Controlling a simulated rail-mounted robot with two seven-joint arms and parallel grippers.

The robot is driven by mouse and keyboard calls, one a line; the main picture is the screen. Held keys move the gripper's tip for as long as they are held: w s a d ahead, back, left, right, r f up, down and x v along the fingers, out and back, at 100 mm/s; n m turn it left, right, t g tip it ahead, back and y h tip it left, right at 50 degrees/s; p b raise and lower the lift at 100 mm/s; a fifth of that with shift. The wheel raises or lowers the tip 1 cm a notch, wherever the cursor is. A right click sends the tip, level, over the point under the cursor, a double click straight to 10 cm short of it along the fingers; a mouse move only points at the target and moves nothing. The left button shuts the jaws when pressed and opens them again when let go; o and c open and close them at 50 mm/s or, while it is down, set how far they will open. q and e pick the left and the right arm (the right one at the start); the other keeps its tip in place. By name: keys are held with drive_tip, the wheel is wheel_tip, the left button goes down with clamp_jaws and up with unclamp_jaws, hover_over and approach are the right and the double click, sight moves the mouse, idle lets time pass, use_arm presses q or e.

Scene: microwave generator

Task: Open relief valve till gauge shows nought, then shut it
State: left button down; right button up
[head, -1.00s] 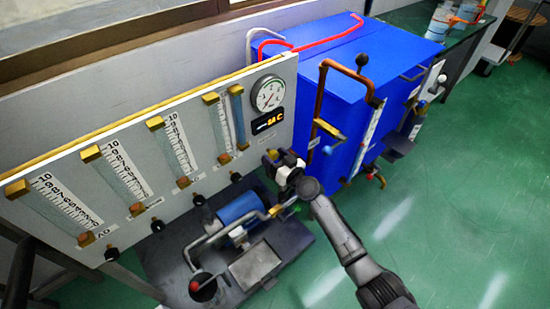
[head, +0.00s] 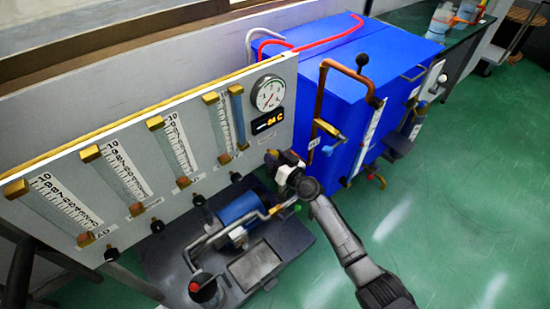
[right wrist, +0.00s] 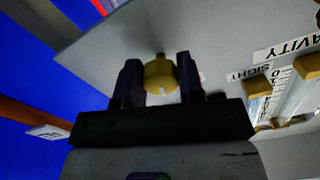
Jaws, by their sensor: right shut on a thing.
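The round white gauge (head: 268,94) is at the upper right of the grey panel (head: 262,148). Its needle is too small to read surely. A brass knob (right wrist: 160,76) sticks out from the panel in the right wrist view; I take it to be the relief valve. My right gripper (head: 270,158) is at the panel's lower right, below the gauge. In the right wrist view its two fingers (right wrist: 158,80) are on either side of the knob and shut on it. In the head view the gripper hides the knob. My left gripper is not in view.
Several scaled flow tubes (head: 180,145) line the panel. A blue motor unit (head: 240,215) stands below my right gripper. The blue cabinet (head: 350,80) with brown pipes (head: 319,95) is to the right. The green floor is clear at right.

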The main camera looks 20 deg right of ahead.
drive_tip(key=m, duration=0.3)
drive_tip(key=shift+a+m, duration=0.1)
drive_tip(key=shift+m, duration=0.2)
drive_tip(key=m, duration=0.3)
drive_tip(key=shift+m, duration=0.3)
drive_tip(key=m, duration=0.3)
drive_tip(key=shift+a+r+p, duration=0.1)
drive_tip(key=shift+r+p, duration=0.05)
drive_tip(key=shift+p, duration=0.2)
drive_tip(key=shift+m+p, duration=0.4)
drive_tip(key=shift+m, duration=1.6)
drive_tip(key=o, duration=0.9)
drive_tip(key=shift+o, duration=0.2)
drive_tip(key=shift+s+r, duration=0.1)
drive_tip(key=shift+s, duration=0.05)
